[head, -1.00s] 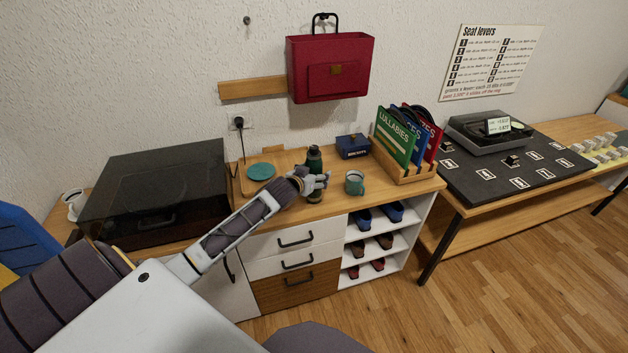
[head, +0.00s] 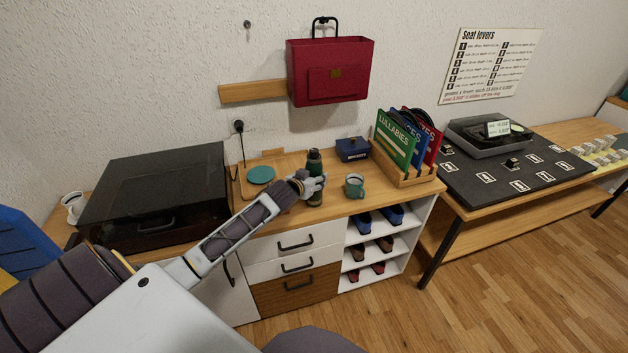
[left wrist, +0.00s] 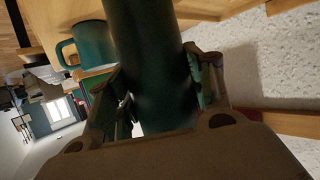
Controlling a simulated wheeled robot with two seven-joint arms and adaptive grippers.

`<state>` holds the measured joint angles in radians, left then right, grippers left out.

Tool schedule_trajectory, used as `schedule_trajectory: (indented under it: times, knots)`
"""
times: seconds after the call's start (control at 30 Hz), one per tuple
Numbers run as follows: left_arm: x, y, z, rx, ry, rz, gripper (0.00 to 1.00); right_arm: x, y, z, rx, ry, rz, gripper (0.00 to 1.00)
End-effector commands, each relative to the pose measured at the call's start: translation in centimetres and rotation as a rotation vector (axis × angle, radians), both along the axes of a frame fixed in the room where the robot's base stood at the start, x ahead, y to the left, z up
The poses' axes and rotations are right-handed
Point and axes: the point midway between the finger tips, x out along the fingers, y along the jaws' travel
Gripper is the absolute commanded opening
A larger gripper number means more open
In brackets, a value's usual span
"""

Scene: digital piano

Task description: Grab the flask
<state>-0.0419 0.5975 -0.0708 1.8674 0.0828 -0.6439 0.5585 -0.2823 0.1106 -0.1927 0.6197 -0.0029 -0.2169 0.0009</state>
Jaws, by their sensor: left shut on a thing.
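The dark green flask (head: 314,161) stands upright at the front part of the wooden cabinet top, just left of the teal mug. My left gripper (head: 316,184) reaches in from the left and is shut around the flask's body. In the left wrist view the flask (left wrist: 150,60) runs between the two fingers of my left gripper (left wrist: 160,95), with a finger on each side. Part of the flask is hidden by the fingers in the head view. My right gripper is in neither view.
A teal mug (head: 354,186) stands close right of the flask. Behind are a dark blue box (head: 352,149) and a wooden tray (head: 247,190) with a teal disc (head: 260,175). A record rack (head: 412,178) stands right; a dark-lidded turntable (head: 150,190) stands left.

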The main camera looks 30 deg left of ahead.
Motion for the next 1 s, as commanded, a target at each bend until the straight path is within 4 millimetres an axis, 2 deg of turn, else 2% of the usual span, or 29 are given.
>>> schedule_trajectory:
  times: [0.33, 0.7, 1.0]
  knots:
    - [0.1, 0.0, 3.3, 0.000, -0.008, -0.001, 0.08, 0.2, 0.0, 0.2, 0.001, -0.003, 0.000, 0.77]
    - [0.1, 0.0, 8.4, 0.001, -0.009, 0.000, 0.08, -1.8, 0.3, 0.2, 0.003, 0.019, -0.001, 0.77]
    - [0.1, 0.1, 10.1, 0.002, -0.006, 0.001, 0.08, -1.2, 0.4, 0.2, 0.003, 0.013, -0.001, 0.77]
